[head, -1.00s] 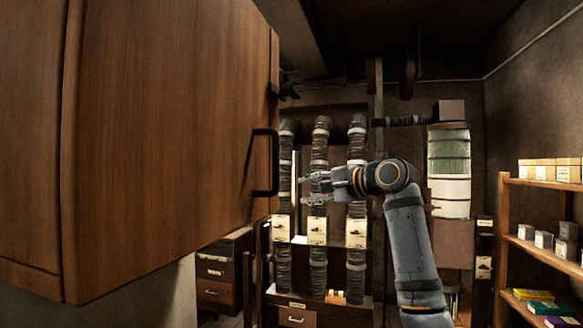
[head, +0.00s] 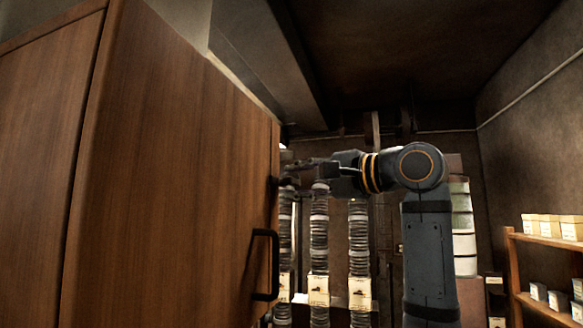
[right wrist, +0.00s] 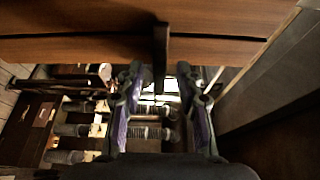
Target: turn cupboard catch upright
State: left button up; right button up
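The wooden cupboard (head: 170,170) fills the left of the head view. Its small dark catch (head: 273,181) sits near the door's right edge, above the black handle. In the right wrist view the catch (right wrist: 161,55) is a dark bar across the seam between two wooden panels. My right gripper (head: 300,174) is at the catch's height, close to it on the right. In the right wrist view the fingers (right wrist: 163,88) are apart, with the catch's near end between or just beyond the tips; contact cannot be told. My left gripper is not in view.
The black door handle (head: 265,265) sticks out below the catch. Ribbed pipes (head: 319,235) with pale boxes stand behind my right arm. A wooden shelf (head: 540,240) with small boxes is at the far right.

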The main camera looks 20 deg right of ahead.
jog(key=shift+p+x, duration=0.3)
jog(key=shift+x, duration=0.8)
jog(key=shift+d, duration=0.15)
jog(key=shift+c, duration=0.7)
grip_shut()
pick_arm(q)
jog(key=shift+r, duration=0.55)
